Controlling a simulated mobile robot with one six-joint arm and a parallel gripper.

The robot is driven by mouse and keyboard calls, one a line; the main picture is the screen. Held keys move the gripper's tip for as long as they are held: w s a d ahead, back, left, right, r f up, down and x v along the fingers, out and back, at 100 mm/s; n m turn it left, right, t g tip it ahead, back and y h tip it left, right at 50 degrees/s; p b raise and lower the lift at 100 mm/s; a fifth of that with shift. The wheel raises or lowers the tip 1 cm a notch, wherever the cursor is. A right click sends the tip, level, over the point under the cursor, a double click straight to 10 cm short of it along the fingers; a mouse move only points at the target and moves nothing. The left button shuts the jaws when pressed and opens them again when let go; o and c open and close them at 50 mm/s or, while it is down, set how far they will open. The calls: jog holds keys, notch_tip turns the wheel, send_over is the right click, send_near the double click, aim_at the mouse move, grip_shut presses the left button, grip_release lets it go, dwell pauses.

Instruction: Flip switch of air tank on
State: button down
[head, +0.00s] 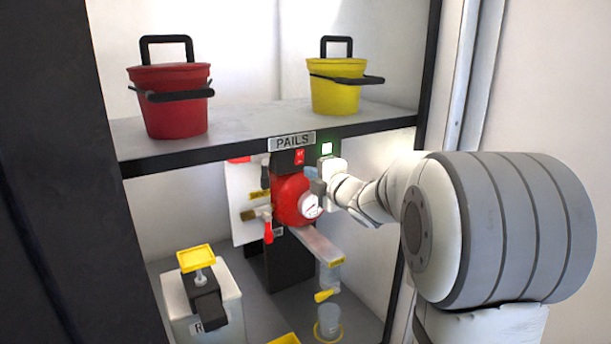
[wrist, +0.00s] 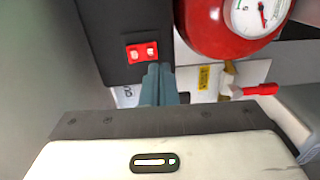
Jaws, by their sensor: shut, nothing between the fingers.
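The red air tank (head: 291,199) stands below the shelf, with a round white gauge (head: 310,205) on its front. A small red switch (head: 299,157) sits on a dark box above the tank; in the wrist view the switch (wrist: 142,52) is a red rocker with light marks on a black panel. My gripper (head: 320,178) is in front of the tank area, just right of the switch. In the wrist view its closed fingers (wrist: 158,80) are together, empty, with tips close to the lower right edge of the switch. I cannot tell whether they touch it.
A shelf labelled PAILS (head: 292,141) holds a red pail (head: 172,100) and a yellow pail (head: 337,90) above. A red-handled valve (head: 268,228) hangs left of the tank. A white container (head: 205,305) stands lower left.

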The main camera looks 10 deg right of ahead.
jog(key=f+v, duration=0.1)
jog(key=v, duration=0.9)
jog(key=shift+d+f+b, duration=0.15)
jog(key=shift+f+b, duration=0.2)
jog(key=shift+b, duration=0.05)
jog(key=s+d+f+m+g+h+p, duration=0.1)
jog(key=s+f+m+g+h, duration=0.3)
jog(key=m, duration=0.4)
jog(key=s+f+m+g+h+p, duration=0.25)
jog(key=s+m+h, duration=0.2)
jog(key=m, duration=0.25)
jog(key=s+a+f+m+g+y, duration=0.1)
jog(key=s+a+f+m+g, duration=0.2)
jog(key=s, duration=0.6)
jog(key=s+a+f+m+g+y, duration=0.2)
jog(key=s+a+f+m+g, duration=0.1)
jog(key=s, duration=0.5)
jog(key=shift+s+a+f+m+g, duration=0.3)
jog(key=shift+s+a+f+g, duration=0.1)
jog(key=shift+a+g, duration=0.45)
